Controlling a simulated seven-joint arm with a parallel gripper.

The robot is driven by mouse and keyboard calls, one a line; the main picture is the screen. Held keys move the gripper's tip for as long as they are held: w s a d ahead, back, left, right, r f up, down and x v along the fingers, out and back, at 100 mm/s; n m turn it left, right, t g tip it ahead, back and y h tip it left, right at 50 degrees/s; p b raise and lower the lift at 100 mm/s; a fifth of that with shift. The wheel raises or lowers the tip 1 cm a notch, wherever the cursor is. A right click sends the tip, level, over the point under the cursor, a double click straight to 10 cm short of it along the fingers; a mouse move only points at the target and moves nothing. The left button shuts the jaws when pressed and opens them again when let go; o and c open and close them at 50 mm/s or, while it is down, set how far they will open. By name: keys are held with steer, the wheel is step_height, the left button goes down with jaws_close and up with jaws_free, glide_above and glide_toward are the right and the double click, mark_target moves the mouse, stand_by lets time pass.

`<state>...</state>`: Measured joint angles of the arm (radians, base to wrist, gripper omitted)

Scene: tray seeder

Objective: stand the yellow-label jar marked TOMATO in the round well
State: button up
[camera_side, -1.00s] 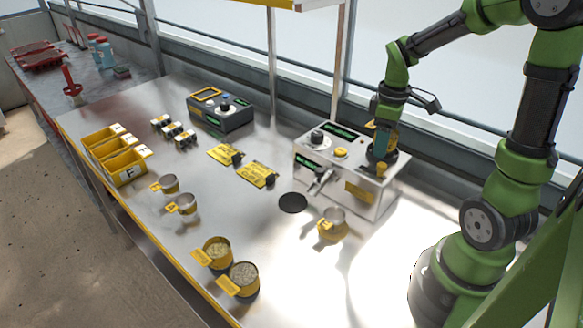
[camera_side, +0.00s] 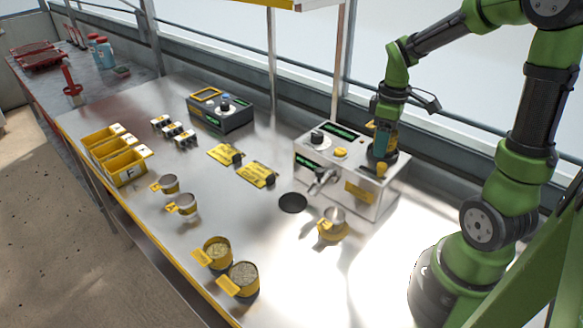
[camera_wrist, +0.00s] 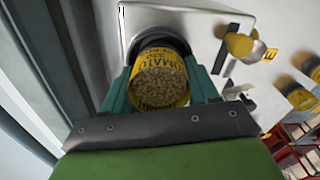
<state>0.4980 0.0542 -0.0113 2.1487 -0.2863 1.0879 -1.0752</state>
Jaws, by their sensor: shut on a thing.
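The yellow-label jar (camera_wrist: 160,78) shows TOMATO lettering in the wrist view, and its open top is full of pale seeds. My gripper (camera_wrist: 158,88) is shut on it, with one teal finger on each side. The jar's far end meets the dark ring of the round well (camera_wrist: 178,44) on the seeder's top. I cannot tell how deep the jar sits in it. In the side view my gripper (camera_side: 380,150) points down at the right of the seeder's top, hiding most of the jar and well.
The silver seeder (camera_side: 372,205) has a yellow knob (camera_side: 381,170) close beside my gripper. A yellow-banded cup (camera_side: 332,230) stands in front of it, near a dark disc (camera_side: 292,203). Seed-filled cups (camera_side: 243,277) stand at the front edge, yellow bins (camera_side: 127,173) at the left.

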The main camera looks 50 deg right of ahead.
steer(key=shift+r, duration=0.75)
steer(key=shift+r, duration=0.1)
stand_by(0.3)
step_height(320, 180, up, 5)
steer(key=shift+f, duration=3.4)
steer(key=shift+f, duration=0.2)
steer(key=shift+a+f, duration=0.2)
steer(key=shift+f, duration=0.3)
steer(key=shift+r, duration=0.15)
steer(key=shift+d+r, duration=0.2)
steer(key=shift+r, duration=1.55)
